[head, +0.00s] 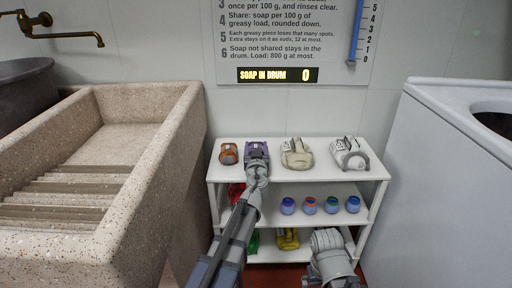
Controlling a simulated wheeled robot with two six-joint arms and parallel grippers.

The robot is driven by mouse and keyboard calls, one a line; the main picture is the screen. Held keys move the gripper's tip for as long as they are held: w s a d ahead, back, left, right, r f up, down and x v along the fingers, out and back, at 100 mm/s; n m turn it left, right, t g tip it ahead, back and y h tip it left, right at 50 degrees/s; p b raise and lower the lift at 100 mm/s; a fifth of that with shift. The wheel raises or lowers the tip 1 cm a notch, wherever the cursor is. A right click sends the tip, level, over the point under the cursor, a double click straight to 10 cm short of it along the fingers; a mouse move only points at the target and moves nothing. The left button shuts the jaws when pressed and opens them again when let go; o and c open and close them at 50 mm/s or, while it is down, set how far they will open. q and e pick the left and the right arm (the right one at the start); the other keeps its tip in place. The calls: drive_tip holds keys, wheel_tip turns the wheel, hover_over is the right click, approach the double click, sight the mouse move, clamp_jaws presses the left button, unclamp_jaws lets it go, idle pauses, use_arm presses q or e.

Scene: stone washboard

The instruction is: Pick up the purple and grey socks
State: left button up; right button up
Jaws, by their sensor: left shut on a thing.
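The purple and grey socks (257,147) are a small purple bundle with grey parts on the white rack's top shelf, second from the left. My left gripper (257,164) reaches up to the bundle from the front and is shut on it. The gripper covers its front and lower part. The bundle appears to be at shelf height; I cannot tell whether it is lifted clear. My right arm (330,258) shows at the bottom right, in front of the rack, away from the socks. Its fingers cannot be made out.
On the white rack (377,174), an orange and grey bundle (228,153) sits left of the socks, a beige one (297,154) and a white one (349,154) right. Several blue-purple round items (310,205) stand below. A stone sink (150,105) and white machine (432,170) flank the rack.

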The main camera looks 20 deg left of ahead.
use_arm(q)
drive_tip(key=s+d+r+p, duration=0.1)
drive_tip(key=s+r+p, duration=0.2)
drive_tip(key=s, duration=0.3)
drive_tip(key=s+d+r+p, duration=0.2)
drive_tip(key=s+r+p, duration=0.1)
drive_tip(key=s, duration=0.3)
drive_tip(key=shift+s+d+r, duration=0.25)
drive_tip(key=shift+r, duration=0.2)
use_arm(e)
wheel_tip(320, 180, up, 7)
